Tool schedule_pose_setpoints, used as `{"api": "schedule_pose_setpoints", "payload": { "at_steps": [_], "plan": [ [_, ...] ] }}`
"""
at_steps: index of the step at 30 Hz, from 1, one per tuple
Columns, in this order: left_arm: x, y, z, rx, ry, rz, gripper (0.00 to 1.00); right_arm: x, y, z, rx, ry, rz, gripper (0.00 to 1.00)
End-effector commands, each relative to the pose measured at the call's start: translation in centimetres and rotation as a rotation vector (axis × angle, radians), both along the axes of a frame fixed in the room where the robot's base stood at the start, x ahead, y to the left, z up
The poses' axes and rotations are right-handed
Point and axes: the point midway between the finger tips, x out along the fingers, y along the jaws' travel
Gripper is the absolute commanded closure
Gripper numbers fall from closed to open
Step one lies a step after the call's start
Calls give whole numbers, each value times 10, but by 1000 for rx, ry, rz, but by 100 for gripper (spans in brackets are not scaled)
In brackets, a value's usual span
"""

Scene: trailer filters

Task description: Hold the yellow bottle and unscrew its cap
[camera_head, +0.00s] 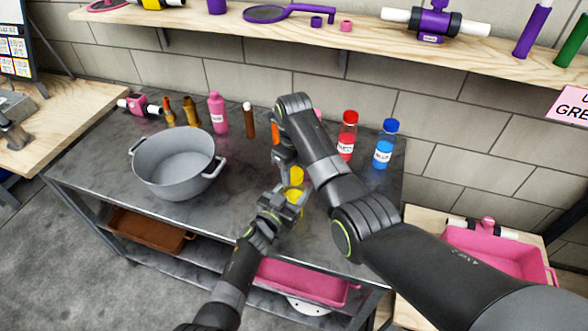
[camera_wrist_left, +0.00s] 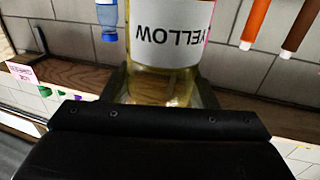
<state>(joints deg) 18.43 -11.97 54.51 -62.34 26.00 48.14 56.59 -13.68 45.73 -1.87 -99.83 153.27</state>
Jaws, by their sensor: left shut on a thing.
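The yellow bottle (camera_head: 296,176) is over the middle of the dark metal table, partly hidden by my arms. My left gripper (camera_head: 287,196) is shut on it. In the left wrist view the bottle (camera_wrist_left: 162,85) is clear with yellowish contents, and its white label reading YELLOW is upside down in the picture. My right gripper (camera_head: 284,158) comes down from above, close to the top of the bottle. The cap cannot be made out, and I cannot tell whether the right jaws touch it or how far they are apart.
A grey pot (camera_head: 175,165) stands left on the table (camera_head: 120,185). A pink bottle (camera_head: 217,112), a brown bottle (camera_head: 248,120), a red bottle (camera_head: 347,135) and a blue bottle (camera_head: 385,143) stand along the back. A wooden shelf (camera_head: 380,45) with tools runs above. A pink tray (camera_head: 310,285) is below.

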Motion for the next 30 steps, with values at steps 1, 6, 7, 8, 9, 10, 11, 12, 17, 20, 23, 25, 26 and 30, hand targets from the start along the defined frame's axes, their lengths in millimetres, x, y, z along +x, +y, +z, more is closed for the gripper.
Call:
{"api": "schedule_pose_setpoints", "payload": {
  "at_steps": [1, 6, 7, 8, 9, 10, 11, 12, 17, 20, 23, 25, 26, 30],
  "plan": [
    [0, 0, 0, -1, -1, 0, 100, 0, 0, 0, -1, -1, 0, 72],
    [0, 0, 0, -1, -1, 0, 100, 0, 0, 0, 0, -1, 4, 85],
    [0, 0, 0, -1, -1, 0, 100, 1, 0, 0, 0, -1, 13, 85],
    [0, 0, 0, -1, -1, 0, 100, 1, 0, 0, 0, -2, 27, 85],
    [0, 0, 0, -1, -1, 0, 100, 1, 0, 0, 0, -2, 55, 85],
    [0, 0, 0, -1, -1, 0, 100, 1, -1, 0, 0, -2, 84, 85],
    [0, 0, 0, -1, -1, 0, 100, 1, -1, 0, 0, -2, 120, 85],
    [0, 0, 0, -1, -1, 0, 100, 1, -1, 1, 0, -2, 176, 85],
    [0, 0, 0, -1, -1, 0, 100, 1, -1, 1, -1, -2, 439, 85],
    [0, 0, 0, -1, -1, -1, 100, 1, -1, 1, -1, -2, 605, 85],
    [0, 0, 0, -1, -1, -1, 100, 1, -1, 1, -1, -2, 770, 85],
    [0, 0, 0, -1, -1, -1, 100, 1, -1, 1, -1, -3, 886, 85],
    [0, 0, 0, -1, -1, -1, 100, 1, -1, 1, -1, -2, 934, 85],
    [0, 0, 0, -1, -1, -1, 100, 1, -1, 2, -1, -2, 1166, 85]
  ]
}}
